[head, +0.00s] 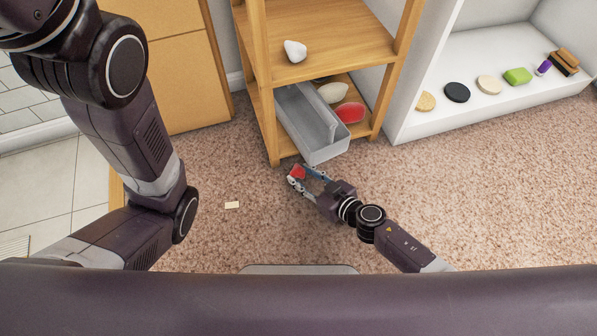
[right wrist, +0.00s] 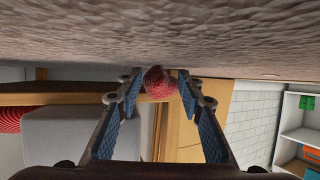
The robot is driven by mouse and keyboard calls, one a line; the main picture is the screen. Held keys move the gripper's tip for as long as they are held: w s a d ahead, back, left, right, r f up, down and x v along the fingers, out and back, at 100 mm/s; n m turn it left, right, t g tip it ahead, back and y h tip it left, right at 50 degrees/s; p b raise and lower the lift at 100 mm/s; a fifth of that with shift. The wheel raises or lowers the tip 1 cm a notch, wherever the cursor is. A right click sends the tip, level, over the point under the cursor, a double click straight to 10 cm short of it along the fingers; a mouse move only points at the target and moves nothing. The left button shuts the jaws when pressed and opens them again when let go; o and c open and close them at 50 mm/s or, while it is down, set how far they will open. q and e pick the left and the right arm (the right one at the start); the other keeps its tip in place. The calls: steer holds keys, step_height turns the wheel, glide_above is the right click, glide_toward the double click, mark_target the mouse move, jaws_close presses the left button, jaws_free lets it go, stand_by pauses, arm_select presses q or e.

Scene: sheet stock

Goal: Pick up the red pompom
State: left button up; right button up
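The red pompom (head: 297,172) is a small round red thing low at the carpet, in front of the wooden shelf. My right gripper (head: 302,174) reaches it from the lower right, with its blue-padded fingers apart on either side of it. In the right wrist view the pompom (right wrist: 158,83) shows between the two fingertips, near their ends. The gaps beside it look very small, and I cannot tell whether a finger touches it. My left arm fills the left of the head view, with its gripper out of view.
A wooden shelf (head: 330,42) stands just beyond, with a grey bin (head: 322,150) sticking out near my right gripper. A white shelf (head: 480,102) with several items stands at the right. A small cream piece (head: 232,204) lies on otherwise clear carpet.

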steer(key=shift+c, duration=1.1)
steer(key=shift+r, duration=0.1)
